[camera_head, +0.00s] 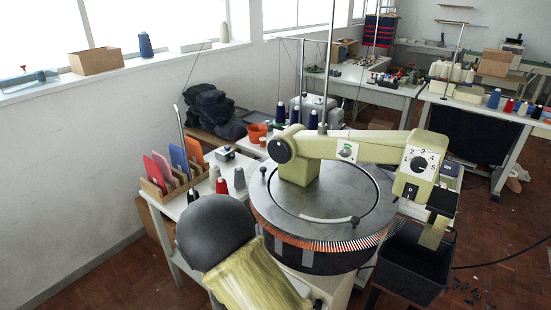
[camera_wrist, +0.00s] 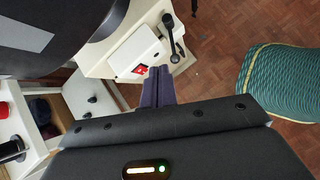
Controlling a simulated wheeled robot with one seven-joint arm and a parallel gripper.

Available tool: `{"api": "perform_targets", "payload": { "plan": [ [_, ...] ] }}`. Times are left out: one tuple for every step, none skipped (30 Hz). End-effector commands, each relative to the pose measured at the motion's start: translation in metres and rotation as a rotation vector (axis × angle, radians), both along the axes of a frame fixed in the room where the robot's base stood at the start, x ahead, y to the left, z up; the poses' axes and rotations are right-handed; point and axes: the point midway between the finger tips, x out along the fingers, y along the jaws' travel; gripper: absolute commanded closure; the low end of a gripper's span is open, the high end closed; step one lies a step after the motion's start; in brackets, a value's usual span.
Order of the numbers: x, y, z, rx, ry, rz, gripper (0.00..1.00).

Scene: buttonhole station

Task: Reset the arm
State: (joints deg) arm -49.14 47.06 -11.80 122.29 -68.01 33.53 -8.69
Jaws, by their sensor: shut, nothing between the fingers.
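My gripper (camera_wrist: 159,75) shows at the middle of the wrist view. Its two dark fingers lie together, shut, with nothing between them. Behind the fingertips is a cream machine part (camera_wrist: 135,48) with a red switch (camera_wrist: 140,69) and a black lever (camera_wrist: 170,30); I cannot tell whether the fingers touch it. I cannot make out the gripper in the head view. There, a round machine (camera_head: 320,195) with a pale green arm (camera_head: 372,145) stands in the middle.
A teal patterned cushion (camera_wrist: 285,82) is at the wrist view's right.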

Motion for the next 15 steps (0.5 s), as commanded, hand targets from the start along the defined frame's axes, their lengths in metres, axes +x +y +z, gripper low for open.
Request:
{"api": "perform_targets", "payload": {
  "plan": [
    [-0.003, -0.018, 0.023, 0.063, -0.009, -0.123, 1.00],
    [-0.007, -0.026, 0.032, 0.099, -0.014, -0.192, 1.00],
    [-0.011, -0.037, 0.043, 0.146, -0.021, -0.283, 1.00],
    [-0.015, -0.045, 0.052, 0.181, -0.028, -0.350, 1.00],
    [-0.019, -0.052, 0.060, 0.216, -0.035, -0.419, 1.00],
    [-0.024, -0.061, 0.071, 0.263, -0.047, -0.508, 1.00],
    [-0.028, -0.068, 0.080, 0.297, -0.056, -0.575, 1.00],
    [-0.032, -0.075, 0.088, 0.331, -0.066, -0.641, 1.00],
    [-0.037, -0.082, 0.099, 0.378, -0.080, -0.729, 1.00],
    [-0.041, -0.088, 0.107, 0.413, -0.092, -0.794, 1.00],
    [-0.045, -0.094, 0.116, 0.447, -0.106, -0.859, 1.00],
    [-0.050, -0.101, 0.127, 0.493, -0.124, -0.945, 1.00],
    [-0.054, -0.105, 0.135, 0.527, -0.138, -1.008, 1.00],
    [-0.058, -0.110, 0.143, 0.562, -0.154, -1.072, 1.00],
    [-0.064, -0.116, 0.154, 0.606, -0.176, -1.156, 1.00]
  ]
}}
